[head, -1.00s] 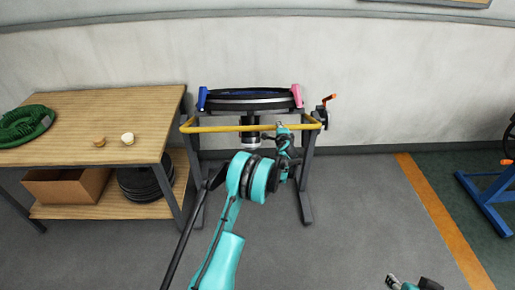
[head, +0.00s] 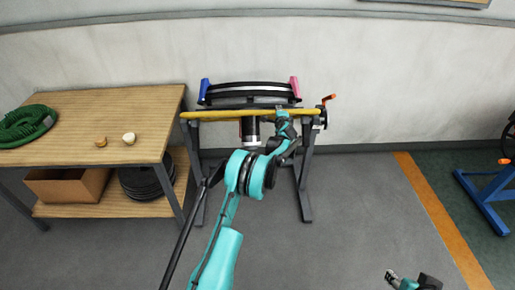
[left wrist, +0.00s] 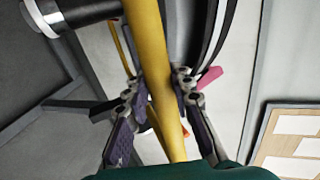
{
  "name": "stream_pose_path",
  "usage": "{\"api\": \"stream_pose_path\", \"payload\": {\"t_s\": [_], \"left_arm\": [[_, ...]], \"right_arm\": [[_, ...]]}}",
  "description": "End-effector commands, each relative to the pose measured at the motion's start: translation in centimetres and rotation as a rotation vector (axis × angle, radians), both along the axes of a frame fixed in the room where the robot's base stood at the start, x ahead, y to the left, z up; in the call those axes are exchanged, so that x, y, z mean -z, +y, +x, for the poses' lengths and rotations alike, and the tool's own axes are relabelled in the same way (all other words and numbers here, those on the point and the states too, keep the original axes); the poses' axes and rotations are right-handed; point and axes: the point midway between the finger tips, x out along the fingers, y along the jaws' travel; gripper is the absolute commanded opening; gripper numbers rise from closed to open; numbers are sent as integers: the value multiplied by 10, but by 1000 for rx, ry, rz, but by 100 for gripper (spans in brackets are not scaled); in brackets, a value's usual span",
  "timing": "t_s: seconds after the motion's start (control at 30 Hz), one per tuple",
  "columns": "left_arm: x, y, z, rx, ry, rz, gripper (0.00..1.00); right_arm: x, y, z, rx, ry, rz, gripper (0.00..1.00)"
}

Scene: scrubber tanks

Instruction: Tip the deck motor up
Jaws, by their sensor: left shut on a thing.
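The deck motor is a dark round deck (head: 250,91) with a black and silver motor cylinder (head: 249,131) below it, tilted in a dark stand (head: 304,185). A yellow bar (head: 215,115) runs across its front. My left gripper (head: 281,116) is shut on the bar right of the motor. In the left wrist view the bar (left wrist: 150,45) passes between the fingers of the left gripper (left wrist: 158,78), and the motor (left wrist: 75,12) shows at upper left. My right gripper (head: 393,276) is low at the right edge of the floor, empty; its jaw gap is too small to judge.
Blue (head: 204,91) and pink (head: 294,87) blocks flank the deck. An orange-handled crank (head: 328,99) is on the stand's right. A wooden bench (head: 90,110) with a green hose (head: 25,125) stands left. A blue stand (head: 485,198) is far right. Floor between is clear.

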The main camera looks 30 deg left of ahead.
Motion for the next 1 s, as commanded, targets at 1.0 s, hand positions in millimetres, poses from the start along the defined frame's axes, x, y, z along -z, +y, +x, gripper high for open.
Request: {"api": "stream_pose_path", "payload": {"t_s": [1.0], "left_arm": [[-49,28,47,2,-2,1,0]], "right_arm": [[-18,0,0,0,0,0,43]]}}
